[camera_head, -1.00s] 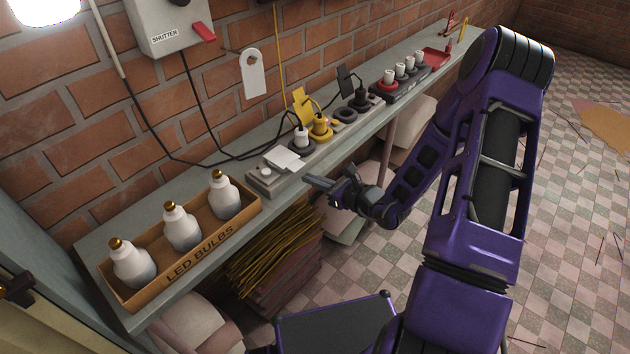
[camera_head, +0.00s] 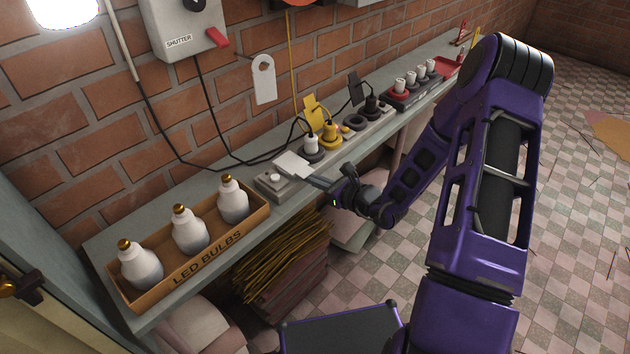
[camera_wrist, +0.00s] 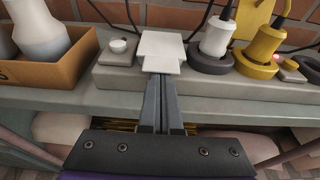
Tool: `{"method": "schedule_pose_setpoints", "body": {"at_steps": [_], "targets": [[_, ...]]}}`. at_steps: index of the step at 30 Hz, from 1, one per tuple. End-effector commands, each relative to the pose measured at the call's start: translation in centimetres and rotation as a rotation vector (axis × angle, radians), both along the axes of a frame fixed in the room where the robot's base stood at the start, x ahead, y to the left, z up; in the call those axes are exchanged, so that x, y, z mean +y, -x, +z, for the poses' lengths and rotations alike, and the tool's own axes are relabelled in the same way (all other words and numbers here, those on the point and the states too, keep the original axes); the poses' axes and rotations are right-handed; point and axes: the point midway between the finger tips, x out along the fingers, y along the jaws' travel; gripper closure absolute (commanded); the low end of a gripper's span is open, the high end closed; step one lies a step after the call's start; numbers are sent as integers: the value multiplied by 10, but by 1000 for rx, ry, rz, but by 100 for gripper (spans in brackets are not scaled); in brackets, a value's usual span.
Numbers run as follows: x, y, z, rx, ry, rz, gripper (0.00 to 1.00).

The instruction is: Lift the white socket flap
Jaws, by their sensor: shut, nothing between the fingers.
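The white socket flap (camera_head: 292,164) is on the grey socket strip (camera_head: 270,183) near the middle of the shelf. My gripper (camera_head: 306,178) is shut and empty. In the wrist view my gripper's tips (camera_wrist: 162,76) are at the near edge of the flap, pointing at it. Whether they touch it or sit just under its edge I cannot tell. What lies under the flap is hidden.
A round white knob (camera_wrist: 119,45) sits left of the flap. A white plug (camera_head: 311,144) and a yellow plug (camera_head: 331,135) with cables stand to the right. The LED bulbs box (camera_head: 194,262) is on the left. Brick wall (camera_head: 228,90) rises behind the shelf.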

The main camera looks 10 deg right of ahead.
Motion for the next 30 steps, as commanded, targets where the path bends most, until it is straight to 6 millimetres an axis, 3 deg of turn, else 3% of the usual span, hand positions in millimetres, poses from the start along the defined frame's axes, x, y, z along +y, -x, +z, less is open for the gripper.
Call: {"method": "schedule_pose_setpoints", "body": {"at_steps": [8, 30], "targets": [[0, 0, 3, -1, -1, 0, 100], [0, 0, 35, 0, 0, 0, 100]]}}
